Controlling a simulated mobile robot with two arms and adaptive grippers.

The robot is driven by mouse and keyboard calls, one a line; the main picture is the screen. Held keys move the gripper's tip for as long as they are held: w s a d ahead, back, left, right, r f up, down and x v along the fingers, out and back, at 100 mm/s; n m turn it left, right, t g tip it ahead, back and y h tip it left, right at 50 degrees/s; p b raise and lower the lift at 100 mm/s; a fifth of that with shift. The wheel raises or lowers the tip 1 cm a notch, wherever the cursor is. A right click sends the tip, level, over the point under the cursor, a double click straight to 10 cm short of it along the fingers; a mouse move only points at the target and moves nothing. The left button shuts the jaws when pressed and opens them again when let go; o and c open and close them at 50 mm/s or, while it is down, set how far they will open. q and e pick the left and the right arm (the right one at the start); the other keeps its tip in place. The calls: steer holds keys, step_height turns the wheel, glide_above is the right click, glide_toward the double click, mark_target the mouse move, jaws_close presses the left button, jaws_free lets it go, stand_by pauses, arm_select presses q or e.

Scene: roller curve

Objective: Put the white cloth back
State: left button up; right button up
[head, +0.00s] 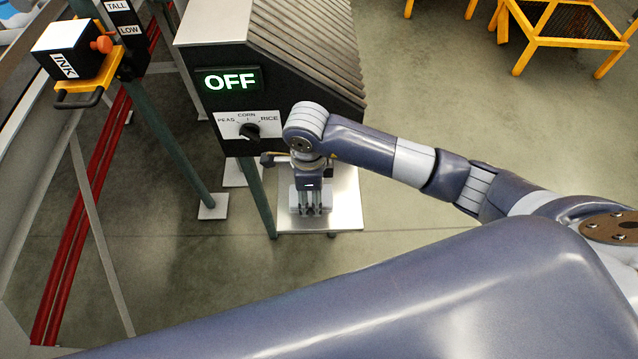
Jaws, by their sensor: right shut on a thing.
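My right gripper (311,207) reaches in from the right and points down over a small pale metal shelf (346,212) below the machine. It is shut on a small pale thing, which looks like the white cloth (327,197). The cloth shows only as a light patch around the fingers, mostly hidden by them. I cannot tell whether it touches the shelf. My left gripper is out of view.
A dark machine with a lit OFF sign (230,81) and a PEAS, CORN, RICE dial (250,131) stands just behind my right wrist. An INK box (68,52) is at the upper left. Yellow stands (565,41) are at the upper right, with clear floor between.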

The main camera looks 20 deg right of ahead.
steer(key=shift+w+d+f, duration=0.15)
steer(key=shift+w+d, duration=0.95)
steer(key=shift+w+d+f+p, duration=0.2)
steer(key=shift+d+f+p, duration=0.1)
steer(key=shift+f, duration=0.35)
steer(key=shift+w+d+f+p, duration=0.15)
steer(key=shift+f+p, duration=0.1)
steer(key=shift+f, duration=0.35)
steer(key=shift+w+f, duration=0.1)
steer(key=shift+f, duration=0.45)
steer(key=shift+f, duration=0.1)
steer(key=shift+f, duration=0.15)
steer(key=o, duration=1)
steer(key=shift+o, duration=0.2)
